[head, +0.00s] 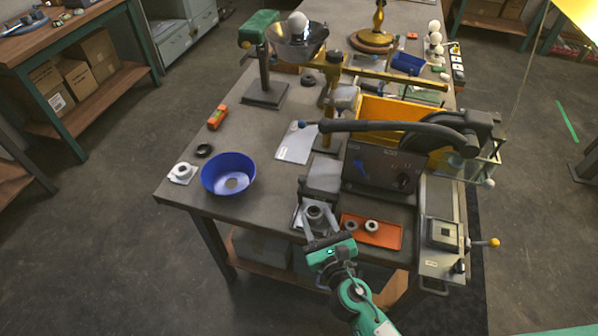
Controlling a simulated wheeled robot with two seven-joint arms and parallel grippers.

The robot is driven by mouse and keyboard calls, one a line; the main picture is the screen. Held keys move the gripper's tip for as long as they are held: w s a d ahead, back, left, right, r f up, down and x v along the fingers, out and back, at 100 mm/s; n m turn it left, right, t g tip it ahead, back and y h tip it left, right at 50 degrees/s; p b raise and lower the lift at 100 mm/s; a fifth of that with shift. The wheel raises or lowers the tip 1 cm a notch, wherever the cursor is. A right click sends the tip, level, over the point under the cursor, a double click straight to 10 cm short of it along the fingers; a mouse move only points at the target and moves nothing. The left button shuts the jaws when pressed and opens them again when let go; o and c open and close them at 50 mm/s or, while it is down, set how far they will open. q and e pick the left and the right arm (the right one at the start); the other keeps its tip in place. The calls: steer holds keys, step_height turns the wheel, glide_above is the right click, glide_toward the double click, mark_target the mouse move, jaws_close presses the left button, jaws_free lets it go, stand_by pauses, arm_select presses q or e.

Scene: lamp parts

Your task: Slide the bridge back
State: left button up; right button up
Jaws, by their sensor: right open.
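A dark machine (385,175) with a knob on its front stands at the right of the bench, with a long black lever (370,127) ending in a blue ball. Beside it a light grey bed (440,200) runs front to back along the bench edge. A clear-sided frame (485,160) stands across the bed's far part; it may be the bridge, but I cannot tell for sure. My right gripper (322,224) is open at the bench's front edge, close to a grey round fitting (315,212), well left of the bed. I cannot tell whether they touch. My left gripper is not visible.
An orange tray (385,233) with two small rings lies right of my right gripper. A square block (443,234) and an orange-knobbed handle (492,242) sit at the bed's near end. A blue bowl (228,174) stands left.

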mark_target(304, 185)
steer(key=p+x, duration=0.1)
steer(key=x, duration=1)
steer(key=shift+w+a+p, duration=0.1)
steer(key=shift+w+p, duration=0.25)
steer(key=shift+p, duration=0.05)
steer(key=shift+w+a, duration=0.15)
steer(key=shift+w, duration=0.4)
jaws_close()
